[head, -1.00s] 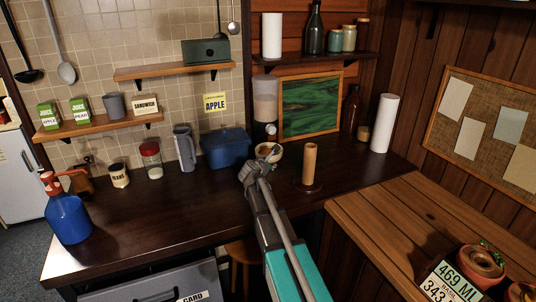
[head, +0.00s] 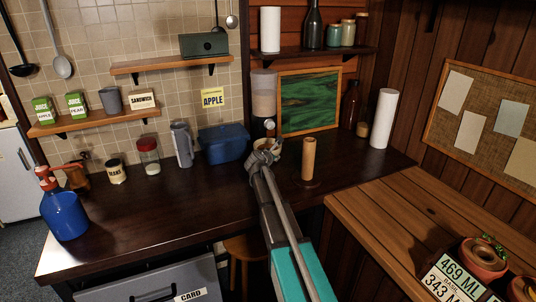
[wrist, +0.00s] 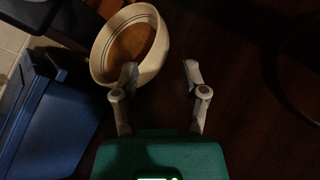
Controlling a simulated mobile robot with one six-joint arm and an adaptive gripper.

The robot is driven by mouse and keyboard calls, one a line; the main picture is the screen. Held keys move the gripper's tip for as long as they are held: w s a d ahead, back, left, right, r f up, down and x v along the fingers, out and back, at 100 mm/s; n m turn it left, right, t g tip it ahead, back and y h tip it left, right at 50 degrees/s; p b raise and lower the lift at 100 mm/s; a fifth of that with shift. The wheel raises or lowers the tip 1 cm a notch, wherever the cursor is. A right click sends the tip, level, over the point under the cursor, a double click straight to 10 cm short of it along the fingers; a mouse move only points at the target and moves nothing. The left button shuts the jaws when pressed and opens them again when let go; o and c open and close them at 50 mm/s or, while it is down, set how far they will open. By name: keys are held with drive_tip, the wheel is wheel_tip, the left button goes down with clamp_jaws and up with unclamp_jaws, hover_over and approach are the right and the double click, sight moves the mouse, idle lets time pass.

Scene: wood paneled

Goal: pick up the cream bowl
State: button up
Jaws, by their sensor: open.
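The cream bowl (wrist: 101,52) has dark lines inside its rim and a brown inner bottom. In the wrist view it is at the upper left, in front of my gripper (wrist: 160,72). My gripper is open and empty. Its left fingertip overlaps the bowl's near right edge in the picture; I cannot tell whether it touches. The right fingertip is clear of the bowl, over dark countertop. In the head view my gripper (head: 262,158) hides much of the bowl (head: 278,147), which stands at the back of the counter.
A blue bin (head: 224,147) stands left of the bowl, and close to it in the wrist view (wrist: 50,125). A tan cylinder on a round base (head: 309,158) stands to the right. A dispenser (head: 263,98) is behind. The left front counter (head: 150,215) is clear.

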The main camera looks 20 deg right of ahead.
sight(277, 151)
drive_tip(key=shift+x, duration=0.85)
drive_tip(key=shift+b+x, duration=1.1)
drive_tip(key=shift+x, duration=1.65)
clamp_jaws()
